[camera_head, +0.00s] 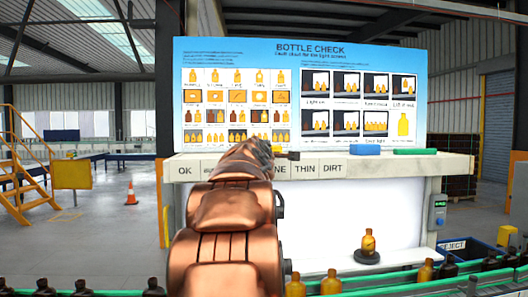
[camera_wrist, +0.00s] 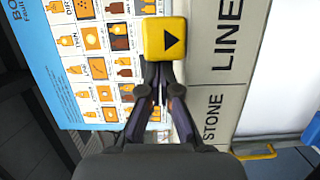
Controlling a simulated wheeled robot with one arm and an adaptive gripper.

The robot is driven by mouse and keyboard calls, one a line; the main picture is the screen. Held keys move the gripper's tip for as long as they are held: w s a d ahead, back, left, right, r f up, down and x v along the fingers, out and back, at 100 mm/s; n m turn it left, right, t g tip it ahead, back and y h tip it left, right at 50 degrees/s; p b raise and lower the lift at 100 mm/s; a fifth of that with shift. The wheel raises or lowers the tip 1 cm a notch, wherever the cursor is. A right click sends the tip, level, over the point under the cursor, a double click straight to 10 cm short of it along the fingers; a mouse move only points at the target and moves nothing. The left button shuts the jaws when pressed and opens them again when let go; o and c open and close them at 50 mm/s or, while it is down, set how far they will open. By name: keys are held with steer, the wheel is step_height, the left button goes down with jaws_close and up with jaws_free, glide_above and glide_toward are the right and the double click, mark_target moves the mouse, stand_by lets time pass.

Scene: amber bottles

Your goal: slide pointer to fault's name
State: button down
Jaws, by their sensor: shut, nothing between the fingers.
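The yellow pointer (camera_wrist: 167,39) is a block with a black triangle, in the wrist view. The triangle points at the label strip (camera_wrist: 216,85), beside LINE; STONE lies lower in that view.
The blue-topped bottle check board (camera_head: 310,52) rises behind the ledge. A blue block (camera_head: 365,150) and a green one (camera_head: 415,151) lie on the ledge, right. Several bottles stand along the green-edged conveyor (camera_head: 395,282) in front. A reject bin (camera_head: 455,246) is at right.

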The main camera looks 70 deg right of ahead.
steer(key=a+b, duration=0.4)
steer(key=a, duration=0.7)
steer(key=shift+w+a, duration=0.3)
steer(key=shift+w, duration=0.1)
